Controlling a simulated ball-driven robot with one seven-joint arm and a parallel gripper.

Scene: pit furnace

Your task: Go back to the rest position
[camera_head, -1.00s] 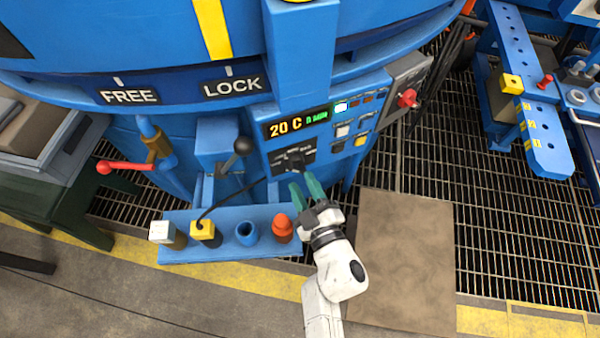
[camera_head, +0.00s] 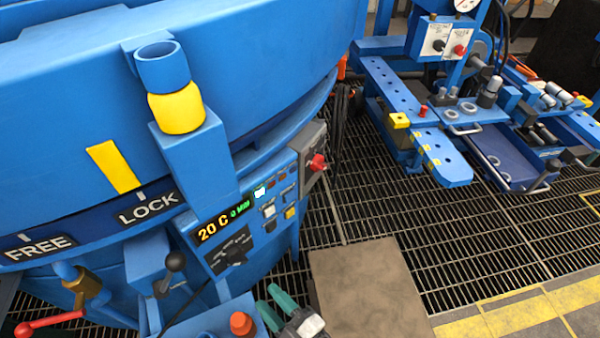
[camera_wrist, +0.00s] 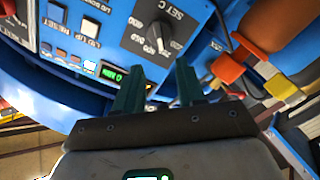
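My gripper (camera_head: 277,309) is at the bottom of the head view, in front of the furnace's control panel (camera_head: 236,232). Its two green fingers are apart with nothing between them. In the wrist view the open fingers (camera_wrist: 158,92) point at the panel, with the black selector knob (camera_wrist: 157,37) beyond them. I cannot tell how far the fingertips are from the panel, but no contact shows. The panel display reads 20 C in the head view.
A blue shelf with an orange-capped item (camera_head: 241,324) is just left of my gripper. A red-handled valve (camera_head: 50,322) is at lower left. A flat brown plate (camera_head: 370,290) lies on the grating to the right. A blue workbench (camera_head: 415,120) stands at upper right.

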